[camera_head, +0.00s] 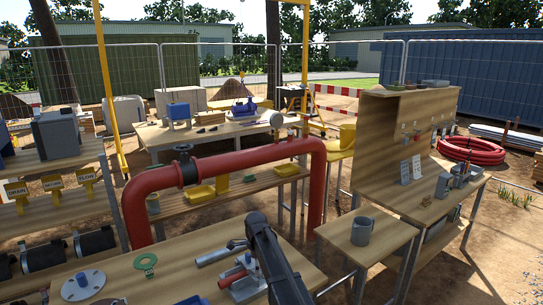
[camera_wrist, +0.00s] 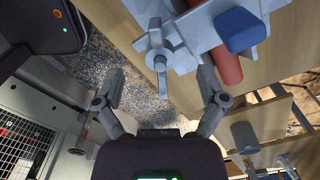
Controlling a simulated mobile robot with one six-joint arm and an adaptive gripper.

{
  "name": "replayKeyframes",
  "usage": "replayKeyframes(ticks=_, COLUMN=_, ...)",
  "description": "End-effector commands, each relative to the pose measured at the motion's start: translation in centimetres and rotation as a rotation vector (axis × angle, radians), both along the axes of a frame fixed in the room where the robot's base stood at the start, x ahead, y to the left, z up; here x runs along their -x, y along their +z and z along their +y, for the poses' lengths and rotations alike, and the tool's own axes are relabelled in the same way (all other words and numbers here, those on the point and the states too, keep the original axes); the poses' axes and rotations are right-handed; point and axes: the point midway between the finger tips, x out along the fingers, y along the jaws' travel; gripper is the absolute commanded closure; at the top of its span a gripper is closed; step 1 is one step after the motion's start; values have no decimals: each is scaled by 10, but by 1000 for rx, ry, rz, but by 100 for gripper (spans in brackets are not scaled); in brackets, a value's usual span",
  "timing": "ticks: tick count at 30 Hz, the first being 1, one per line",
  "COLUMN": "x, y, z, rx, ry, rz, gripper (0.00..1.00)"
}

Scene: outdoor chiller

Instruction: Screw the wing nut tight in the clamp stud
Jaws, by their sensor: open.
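In the wrist view, the grey wing nut (camera_wrist: 157,45) shows as a round hub with a narrow wing pointing down toward me and another pointing up. It sits over the clamp's pale plate (camera_wrist: 188,60), and the stud under it is hidden. My gripper (camera_wrist: 161,75) is open and empty. Its fingertips are spread left and right of the lower wing, and I see no contact. A red cylinder (camera_wrist: 224,62) lies right of the nut. In the head view, the clamp (camera_head: 244,289) with the red cylinder stands on the near workbench, partly behind my dark arm.
On the near bench (camera_head: 190,265) are a green ring (camera_head: 146,262), a flanged disc (camera_head: 83,285) and a grey cylinder (camera_head: 218,255). A red pipe (camera_head: 230,162) arches behind. A mug (camera_head: 362,231) stands on the right bench.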

Motion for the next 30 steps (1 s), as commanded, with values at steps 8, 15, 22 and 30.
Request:
replayKeyframes(ticks=8, x=0, y=29, z=0, rx=0, ry=0, rz=0, gripper=8)
replayKeyframes(ticks=15, x=0, y=49, z=0, rx=0, ry=0, rz=0, gripper=8)
replayKeyframes(ticks=22, x=0, y=69, z=0, rx=0, ry=0, rz=0, gripper=8)
replayKeyframes(ticks=30, x=0, y=91, z=0, rx=0, ry=0, rz=0, gripper=8)
